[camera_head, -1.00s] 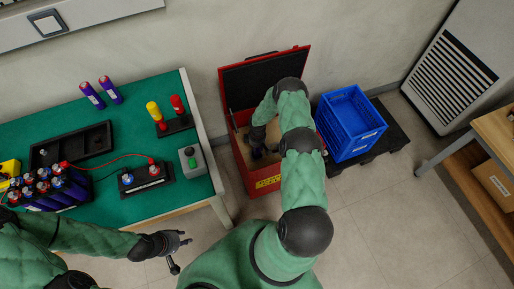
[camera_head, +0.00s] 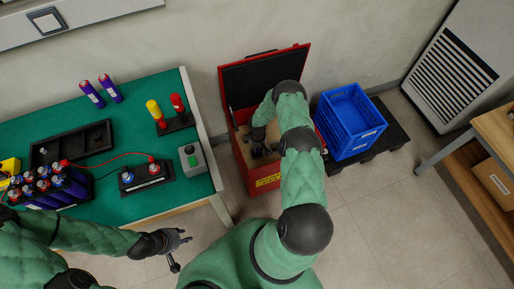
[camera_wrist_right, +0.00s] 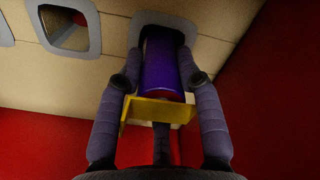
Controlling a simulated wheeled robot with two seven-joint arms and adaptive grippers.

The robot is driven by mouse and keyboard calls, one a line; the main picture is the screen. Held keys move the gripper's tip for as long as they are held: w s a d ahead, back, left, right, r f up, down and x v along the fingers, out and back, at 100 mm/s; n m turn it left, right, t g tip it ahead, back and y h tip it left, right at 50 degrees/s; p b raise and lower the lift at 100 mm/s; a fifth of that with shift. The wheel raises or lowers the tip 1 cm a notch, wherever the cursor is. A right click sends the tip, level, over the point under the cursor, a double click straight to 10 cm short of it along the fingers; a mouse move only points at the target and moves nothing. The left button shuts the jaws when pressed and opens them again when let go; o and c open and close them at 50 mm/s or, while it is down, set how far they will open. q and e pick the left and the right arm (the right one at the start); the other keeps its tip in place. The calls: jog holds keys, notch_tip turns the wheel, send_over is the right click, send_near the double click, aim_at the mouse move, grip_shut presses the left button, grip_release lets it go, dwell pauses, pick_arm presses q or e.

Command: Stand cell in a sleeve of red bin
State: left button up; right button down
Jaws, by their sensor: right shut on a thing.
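The red bin (camera_head: 265,182) stands open on the floor right of the green table, its lid raised at the back. My right gripper (camera_head: 262,147) reaches down inside it. In the right wrist view my right gripper (camera_wrist_right: 160,62) is shut on a purple cell (camera_wrist_right: 160,65). The cell's far end is at a grey-rimmed sleeve (camera_wrist_right: 187,24) in the tan insert and appears to be within its opening; the depth is hidden. A yellow piece (camera_wrist_right: 158,110) crosses the cell's near end. A second sleeve (camera_wrist_right: 68,30) beside it looks empty. My left gripper (camera_head: 178,244) is open and empty.
Two purple cells (camera_head: 92,95) stand at the back of the green table (camera_head: 135,95). A black tray (camera_head: 75,140), several grouped cells (camera_head: 45,190) and a grey button box (camera_head: 191,160) are also there. A blue crate (camera_head: 350,125) stands close right of the bin.

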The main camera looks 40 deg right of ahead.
jog(key=shift+f, duration=1.35)
dwell(0.8)
jog(key=shift+c, duration=2.2)
grip_release()
jog(key=o, duration=0.4)
jog(key=shift+o, duration=0.2)
notch_tip(320, 180, up, 12)
